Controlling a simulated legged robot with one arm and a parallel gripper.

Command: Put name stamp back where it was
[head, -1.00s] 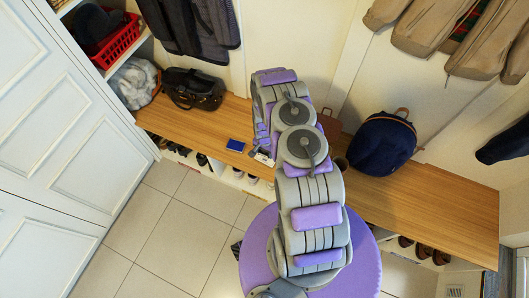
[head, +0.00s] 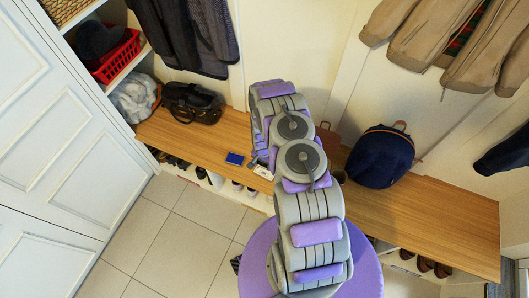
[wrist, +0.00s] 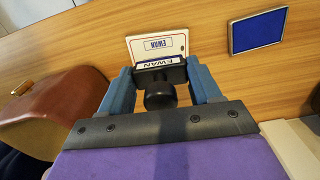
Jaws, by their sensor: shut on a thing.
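The name stamp (wrist: 160,94) is black, with a round knob and a white label reading EWAN. My gripper (wrist: 158,70) is shut on it, one blue finger on each side, in the wrist view. Just beyond it a white card (wrist: 172,42) printed EWAN lies on the wooden bench; the stamp overlaps its lower edge in the picture. Whether the stamp touches the card or bench I cannot tell. The blue ink pad (wrist: 258,31) lies to the right, apart from the stamp. In the head view the pad (head: 235,158) is left of my arm, which hides the stamp.
A brown leather bag (wrist: 52,110) stands close on the left in the wrist view. On the bench (head: 440,207) are a navy backpack (head: 380,157) on the right and a black handbag (head: 190,102) on the left. Shoes sit in cubbies below. Bench between handbag and pad is clear.

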